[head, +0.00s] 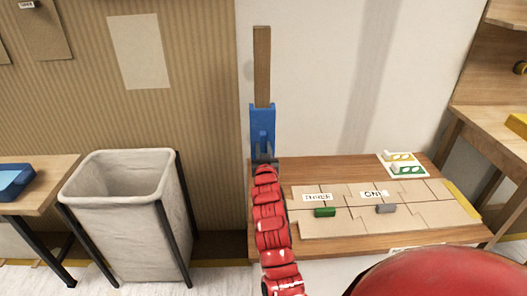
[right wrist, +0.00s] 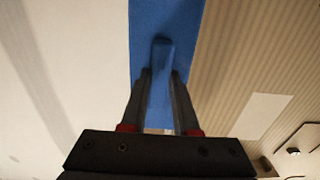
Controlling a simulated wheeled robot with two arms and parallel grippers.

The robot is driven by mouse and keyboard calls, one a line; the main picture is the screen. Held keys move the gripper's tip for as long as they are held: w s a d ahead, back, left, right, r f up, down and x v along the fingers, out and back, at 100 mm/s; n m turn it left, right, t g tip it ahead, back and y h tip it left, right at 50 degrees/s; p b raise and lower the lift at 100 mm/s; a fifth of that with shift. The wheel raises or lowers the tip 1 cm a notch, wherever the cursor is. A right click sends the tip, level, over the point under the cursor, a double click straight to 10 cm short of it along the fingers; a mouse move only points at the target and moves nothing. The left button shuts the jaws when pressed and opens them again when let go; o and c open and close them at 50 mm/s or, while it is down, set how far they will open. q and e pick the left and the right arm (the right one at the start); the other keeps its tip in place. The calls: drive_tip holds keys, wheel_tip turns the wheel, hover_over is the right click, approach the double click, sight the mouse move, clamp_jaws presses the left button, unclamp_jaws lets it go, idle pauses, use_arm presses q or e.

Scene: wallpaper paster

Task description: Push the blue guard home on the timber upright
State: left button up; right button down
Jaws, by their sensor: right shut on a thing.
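The timber upright (head: 262,62) stands vertically at the table's back left corner, in front of the pale wall. The blue guard (head: 262,115) covers the lower part of the upright, and bare timber shows above it. My right gripper (head: 264,156) is at the guard's lower end. In the right wrist view, the gripper's fingers (right wrist: 161,82) are shut on a raised blue grip on the guard (right wrist: 190,14). The guard's lower end is partly hidden by my gripper. My left gripper is not in view.
The wooden table (head: 340,172) holds pale interlocking panels (head: 345,220), a green block (head: 324,212), a grey block (head: 386,209) and a white card (head: 402,165) with coloured pieces. A lined bin (head: 125,210) stands left. A shelf bench (head: 490,130) stands right.

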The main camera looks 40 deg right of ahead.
drive_tip(key=shift+w+d, duration=0.2)
drive_tip(key=shift+w, duration=0.1)
drive_tip(key=c, duration=0.6)
unclamp_jaws()
drive_tip(key=p+v, duration=0.2)
drive_tip(key=v, duration=1.5)
drive_tip(key=shift+s, duration=0.2)
